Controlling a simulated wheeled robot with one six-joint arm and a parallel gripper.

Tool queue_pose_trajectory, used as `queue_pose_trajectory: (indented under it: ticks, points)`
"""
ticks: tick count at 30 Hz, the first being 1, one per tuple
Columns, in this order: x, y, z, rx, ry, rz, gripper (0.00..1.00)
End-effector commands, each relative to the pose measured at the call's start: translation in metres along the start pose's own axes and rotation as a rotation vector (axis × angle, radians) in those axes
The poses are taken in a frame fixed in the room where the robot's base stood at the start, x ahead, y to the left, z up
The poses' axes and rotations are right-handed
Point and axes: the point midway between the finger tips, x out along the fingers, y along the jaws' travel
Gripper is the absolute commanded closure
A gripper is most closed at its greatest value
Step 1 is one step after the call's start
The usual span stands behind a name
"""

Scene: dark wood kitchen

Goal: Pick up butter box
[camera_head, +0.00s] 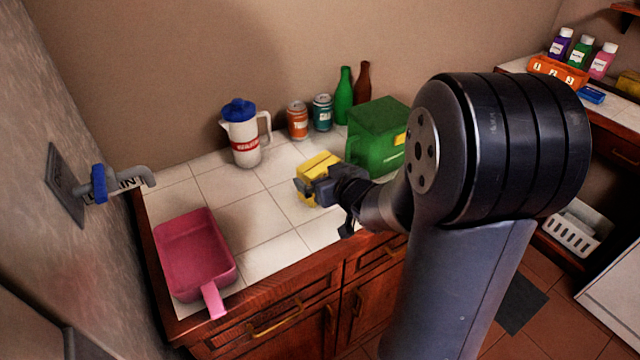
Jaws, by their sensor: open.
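A yellow box (318,161), which looks like the butter box, sits on the white tiled counter in front of the cans. My gripper (304,190) is at the near side of the box and overlaps its lower part in this view. The gripper is open. I cannot tell whether its fingers touch the box or stand around it, because the gripper and wrist hide part of the box.
A green bin (375,133) stands close right of the yellow box. Behind are an orange can (297,121), a teal can (322,113) and bottles (344,97). A white pitcher (243,138) stands left. A pink pan (192,250) lies front left. The tiles between are clear.

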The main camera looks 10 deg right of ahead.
Motion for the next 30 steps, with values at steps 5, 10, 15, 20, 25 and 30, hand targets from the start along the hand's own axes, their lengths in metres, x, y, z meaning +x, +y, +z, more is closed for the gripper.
queue_pose_trajectory:
  ticks: [5, 10, 15, 20, 25, 30]
  points:
    - [0.021, 0.001, 0.001, 0.0, -0.002, -0.002, 0.0]
    - [0.041, 0.002, 0.001, 0.0, -0.001, -0.001, 0.0]
    - [0.049, 0.002, 0.001, 0.0, -0.001, 0.0, 0.0]
    - [0.049, 0.002, 0.001, 0.0, 0.0, 0.0, 0.0]
    - [0.049, 0.002, 0.001, 0.0, 0.0, 0.0, 0.11]
    - [0.049, 0.002, 0.001, 0.0, 0.001, 0.0, 0.25]
